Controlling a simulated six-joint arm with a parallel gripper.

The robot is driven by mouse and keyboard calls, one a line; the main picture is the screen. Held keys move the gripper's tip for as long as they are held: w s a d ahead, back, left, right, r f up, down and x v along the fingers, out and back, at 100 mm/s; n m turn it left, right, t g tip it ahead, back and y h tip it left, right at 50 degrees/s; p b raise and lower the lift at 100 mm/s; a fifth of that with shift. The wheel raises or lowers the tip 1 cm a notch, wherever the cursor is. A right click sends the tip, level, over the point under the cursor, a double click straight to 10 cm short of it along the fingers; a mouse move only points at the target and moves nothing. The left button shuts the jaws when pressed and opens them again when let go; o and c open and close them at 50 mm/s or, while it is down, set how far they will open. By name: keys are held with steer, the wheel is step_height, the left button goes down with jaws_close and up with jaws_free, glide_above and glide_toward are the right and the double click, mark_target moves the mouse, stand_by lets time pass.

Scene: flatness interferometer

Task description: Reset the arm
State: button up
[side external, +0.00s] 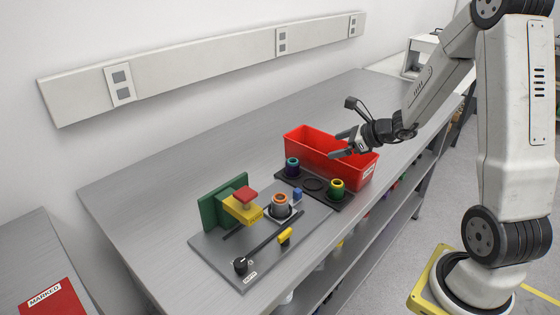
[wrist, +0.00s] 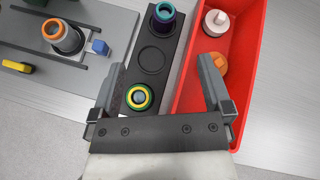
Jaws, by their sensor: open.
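My gripper (side external: 345,144) is open and empty, in front of and above the red bin in the side view. The interferometer plate (side external: 222,252) lies on the bench, with a green upright block (side external: 208,212), a yellow block with a red top (side external: 245,195), a grey ring seat holding an orange-rimmed part (side external: 280,199), a blue block (side external: 298,194), a yellow lever (side external: 285,237) and a black knob (side external: 240,264).
A black rack (wrist: 152,58) holds a teal-and-purple part (wrist: 164,14) and a yellow-and-green part (wrist: 139,97), with an empty round place between them. The red bin (side external: 330,165) holds a pale part (wrist: 215,22) and an orange part (wrist: 216,62). The bench's left end is bare.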

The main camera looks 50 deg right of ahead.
steer(key=s+a+f+n+g+h, duration=0.1)
steer(key=s+a+n+g, duration=0.3)
steer(key=a+n, duration=0.5)
steer(key=s+a+f+n+g+h, duration=0.1)
steer(key=s+a+n+g, duration=0.3)
steer(key=n, duration=1.7)
steer(key=s+a+f, duration=0.1)
steer(key=s+a, duration=0.2)
steer(key=a, duration=0.2)
steer(key=shift+a+n+g+h, duration=0.3)
steer(key=shift+a+n, duration=0.1)
steer(key=shift+s, duration=0.1)
